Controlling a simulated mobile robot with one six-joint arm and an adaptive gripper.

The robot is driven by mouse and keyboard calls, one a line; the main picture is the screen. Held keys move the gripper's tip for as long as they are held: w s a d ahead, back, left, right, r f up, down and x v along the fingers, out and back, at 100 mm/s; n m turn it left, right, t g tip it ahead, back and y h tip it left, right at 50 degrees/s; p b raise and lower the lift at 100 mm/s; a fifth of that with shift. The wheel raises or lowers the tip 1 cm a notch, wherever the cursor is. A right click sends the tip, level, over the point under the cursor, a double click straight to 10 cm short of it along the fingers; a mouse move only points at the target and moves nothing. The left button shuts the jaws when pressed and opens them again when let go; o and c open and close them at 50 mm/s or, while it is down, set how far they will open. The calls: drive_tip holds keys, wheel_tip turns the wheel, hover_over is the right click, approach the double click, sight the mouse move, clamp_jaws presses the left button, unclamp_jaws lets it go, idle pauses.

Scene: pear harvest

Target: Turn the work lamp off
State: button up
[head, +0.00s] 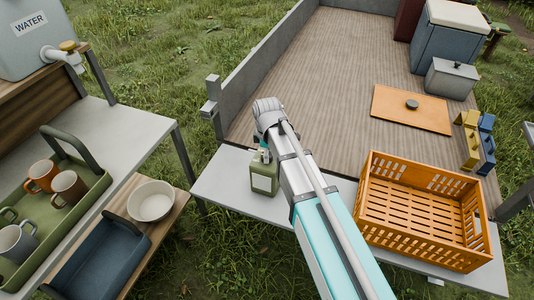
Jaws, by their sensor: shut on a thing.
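A squat olive-green box with a pale front panel (264,178), which looks like the work lamp, stands upright on the grey ledge. No glow shows on its panel, and I cannot tell whether it is lit. My arm reaches up from the bottom of the head view, and its wrist bends down just above the lamp. My gripper (264,152) is at the lamp's top, shut on a part of it. The fingertips and the part they hold are small and mostly hidden by my wrist.
An orange slatted crate (427,188) stands empty on the grey ledge (225,188), right of my arm. Behind is a wooden deck with an orange board (411,109) and a grey box (451,79). A bench at left holds a green tray (92,199) with mugs.

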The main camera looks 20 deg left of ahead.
drive_tip(key=o, duration=1.1)
drive_tip(key=shift+o, duration=0.2)
drive_tip(key=shift+m, duration=0.3)
